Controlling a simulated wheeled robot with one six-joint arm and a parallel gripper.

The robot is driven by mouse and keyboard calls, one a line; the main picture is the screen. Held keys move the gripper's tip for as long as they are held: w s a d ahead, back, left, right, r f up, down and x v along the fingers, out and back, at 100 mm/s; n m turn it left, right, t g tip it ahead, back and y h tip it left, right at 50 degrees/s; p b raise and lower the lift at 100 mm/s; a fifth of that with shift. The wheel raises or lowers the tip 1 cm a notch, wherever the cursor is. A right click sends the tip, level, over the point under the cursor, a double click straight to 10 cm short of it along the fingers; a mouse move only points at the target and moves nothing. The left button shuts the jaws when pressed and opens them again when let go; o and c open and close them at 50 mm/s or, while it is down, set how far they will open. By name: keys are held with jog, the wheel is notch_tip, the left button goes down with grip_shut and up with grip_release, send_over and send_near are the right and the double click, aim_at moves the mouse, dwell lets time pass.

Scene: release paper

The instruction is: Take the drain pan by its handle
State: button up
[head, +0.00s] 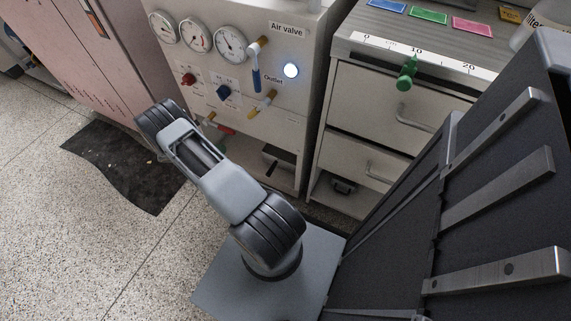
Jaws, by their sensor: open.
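I cannot identify the drain pan for certain. A dark tray-like thing (280,161) sits in a low recess of the air valve cabinet, right of my arm, and its handle is not clear. A small dark object with a handle-like loop (343,186) sits in the open bottom shelf of the drawer cabinet. My arm reaches up and left from its base, in front of the air valve cabinet. My gripper does not show; the arm's far joint is at the left, over the floor mat.
The air valve cabinet (310,50) has gauges, coloured valve handles and a lit lamp. The drawer cabinet (375,105) beside it carries a ruler strip, coloured cards and a green clip-like thing (407,73). A dark mat (115,165) lies on speckled floor, which is clear at lower left.

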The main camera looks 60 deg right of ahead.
jog(key=s+d+f+n+g+h+b, duration=0.1)
jog(key=s+d+f+n+b, duration=0.15)
jog(key=f, duration=0.65)
jog(key=s+d+f+n+g+h+b, duration=0.1)
jog(key=s+f+n+h+b, duration=0.15)
jog(key=f, duration=0.55)
jog(key=s+d+f+n+b, duration=0.1)
jog(key=s+d+f+b, duration=0.1)
jog(key=s+d, duration=0.7)
jog(key=shift+s+d+f, duration=0.3)
jog(key=shift+d+f, duration=0.15)
jog(key=shift+y, duration=0.25)
grip_shut()
jog(key=shift+r, duration=0.1)
